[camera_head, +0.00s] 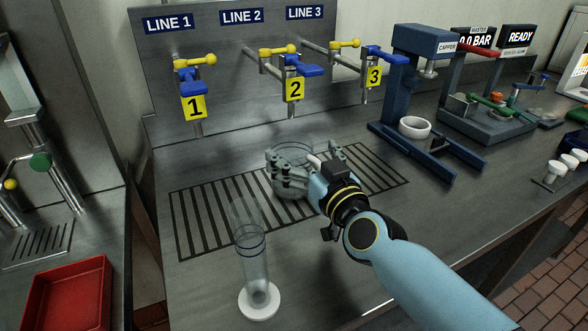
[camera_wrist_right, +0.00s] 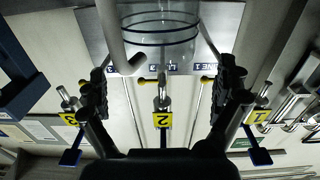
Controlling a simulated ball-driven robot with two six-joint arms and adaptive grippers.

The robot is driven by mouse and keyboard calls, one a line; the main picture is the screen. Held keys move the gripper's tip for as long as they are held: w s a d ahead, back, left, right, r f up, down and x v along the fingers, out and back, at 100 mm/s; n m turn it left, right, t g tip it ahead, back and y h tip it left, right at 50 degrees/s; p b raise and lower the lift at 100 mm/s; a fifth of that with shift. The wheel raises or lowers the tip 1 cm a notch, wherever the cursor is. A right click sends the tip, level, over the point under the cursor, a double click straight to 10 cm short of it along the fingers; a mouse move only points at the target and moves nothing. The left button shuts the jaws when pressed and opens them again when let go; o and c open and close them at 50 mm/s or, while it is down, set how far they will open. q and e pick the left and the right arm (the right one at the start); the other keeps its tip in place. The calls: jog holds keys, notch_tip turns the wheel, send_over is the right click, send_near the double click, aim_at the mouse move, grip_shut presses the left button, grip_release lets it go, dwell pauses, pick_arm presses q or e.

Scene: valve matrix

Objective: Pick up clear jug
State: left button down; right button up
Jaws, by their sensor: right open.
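The clear jug (camera_head: 292,150) is see-through with dark rings and stands on the slotted drain grate below line 2, partly hidden by my right gripper. In the right wrist view the jug (camera_wrist_right: 165,35) shows at the top, with its pale curved handle (camera_wrist_right: 117,45) on the left. My right gripper (camera_head: 306,166) is open and close to the jug on its near side. In the wrist view its two dark fingers (camera_wrist_right: 166,80) are spread wide, with the jug ahead of the gap; whether they touch it I cannot tell. My left gripper is not in view.
A tall clear cylinder on a white base (camera_head: 259,300) stands at the front left of the grate. Valves with yellow and blue handles (camera_head: 293,70) line the back panel. A blue capper (camera_head: 420,55) with a white ring is to the right. A red tray (camera_head: 68,296) lies at left.

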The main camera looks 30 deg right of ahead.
aim_at(284, 135)
jog(key=w, duration=0.5)
jog(key=shift+w+d+f+b, duration=0.15)
jog(key=shift+d+f+b, duration=0.05)
jog(key=shift+f+b, duration=0.2)
jog(key=shift+c, duration=0.4)
jog(key=c, duration=1.5)
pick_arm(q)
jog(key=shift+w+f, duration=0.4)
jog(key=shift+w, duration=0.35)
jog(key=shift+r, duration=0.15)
pick_arm(e)
jog(key=shift+r, duration=0.2)
